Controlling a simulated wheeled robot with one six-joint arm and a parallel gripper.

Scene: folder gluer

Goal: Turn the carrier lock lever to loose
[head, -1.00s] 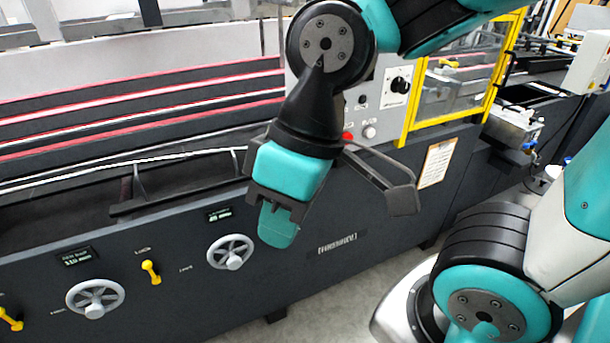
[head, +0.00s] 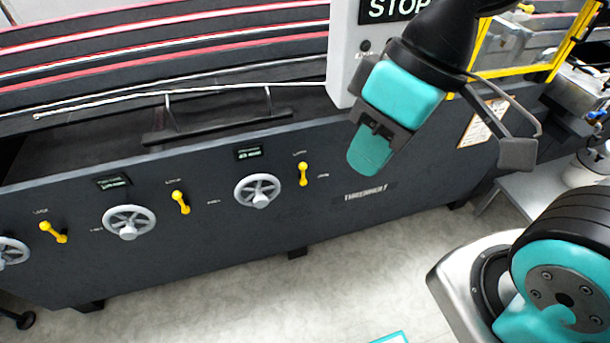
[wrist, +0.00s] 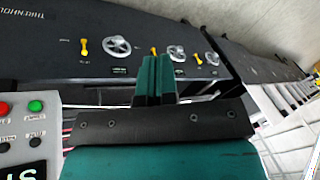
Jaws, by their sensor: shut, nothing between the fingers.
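Several yellow lock levers sit on the dark machine side in the head view: a right one (head: 303,174), a middle one (head: 181,202) and a left one (head: 54,232). The labels beside them are too small to read surely, so I cannot tell which is the carrier lock. The right lever stands near upright; the left one is tilted. My gripper (head: 370,152) is shut and empty, in front of the panel to the right of the right lever and apart from it. In the wrist view my gripper (wrist: 155,75) points toward the panel, with a yellow lever (wrist: 84,46) to its left.
Handwheels (head: 258,191) and (head: 129,222) stick out between the levers, with small displays (head: 248,152) above. A grey control box (head: 345,60) with a STOP sign stands above my gripper. The floor (head: 270,295) in front of the machine is clear.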

